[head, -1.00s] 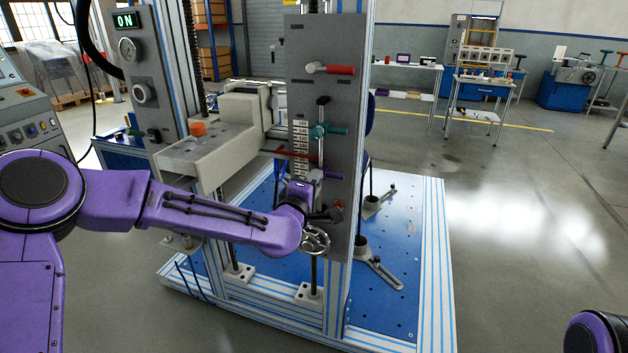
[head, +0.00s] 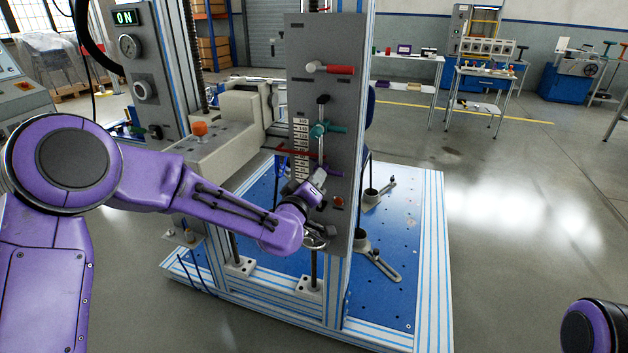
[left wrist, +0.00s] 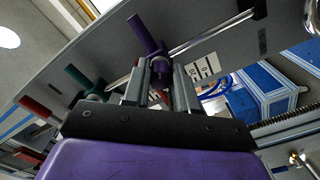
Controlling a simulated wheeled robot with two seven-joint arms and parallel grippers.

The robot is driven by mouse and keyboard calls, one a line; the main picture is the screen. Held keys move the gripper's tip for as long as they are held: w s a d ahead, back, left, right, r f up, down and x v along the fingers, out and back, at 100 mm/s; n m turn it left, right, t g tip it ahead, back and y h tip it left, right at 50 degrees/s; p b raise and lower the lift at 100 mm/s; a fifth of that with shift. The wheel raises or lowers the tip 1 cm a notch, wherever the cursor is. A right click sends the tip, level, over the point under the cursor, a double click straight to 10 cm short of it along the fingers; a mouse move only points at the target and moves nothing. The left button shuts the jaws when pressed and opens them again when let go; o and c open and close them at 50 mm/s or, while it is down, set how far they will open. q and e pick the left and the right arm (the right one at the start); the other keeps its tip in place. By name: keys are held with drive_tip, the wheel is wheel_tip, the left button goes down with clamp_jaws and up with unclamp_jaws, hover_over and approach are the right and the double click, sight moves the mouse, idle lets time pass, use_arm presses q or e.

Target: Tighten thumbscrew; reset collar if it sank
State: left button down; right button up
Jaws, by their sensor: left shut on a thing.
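A grey upright panel (head: 352,100) carries a vertical rod with a white number scale (head: 301,135) beside it. A teal collar with a handle (head: 334,130) sits on the rod, and a red pointer (head: 290,153) crosses the scale below it. My left gripper (head: 320,180) is low on the panel, beneath the teal collar. In the left wrist view its two fingers (left wrist: 160,88) are shut on a purple collar (left wrist: 160,68), whose purple handle (left wrist: 144,34) sticks out past them. The collar's lower side is hidden by the fingers. My right gripper is out of view.
A red handle (head: 338,70) sticks out above, and a red button (head: 339,201) sits below right of my gripper. A handwheel (head: 316,240) is partly behind my wrist. A blue base plate (head: 395,240) spreads below. Open floor (head: 530,200) lies to the right.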

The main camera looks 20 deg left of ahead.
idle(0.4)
use_arm(q)
drive_tip(key=c, duration=0.9)
unclamp_jaws()
drive_tip(key=s, duration=1)
drive_tip(key=shift+s+a+b, duration=0.15)
drive_tip(key=shift+s+b, duration=0.1)
drive_tip(key=shift+b, duration=0.1)
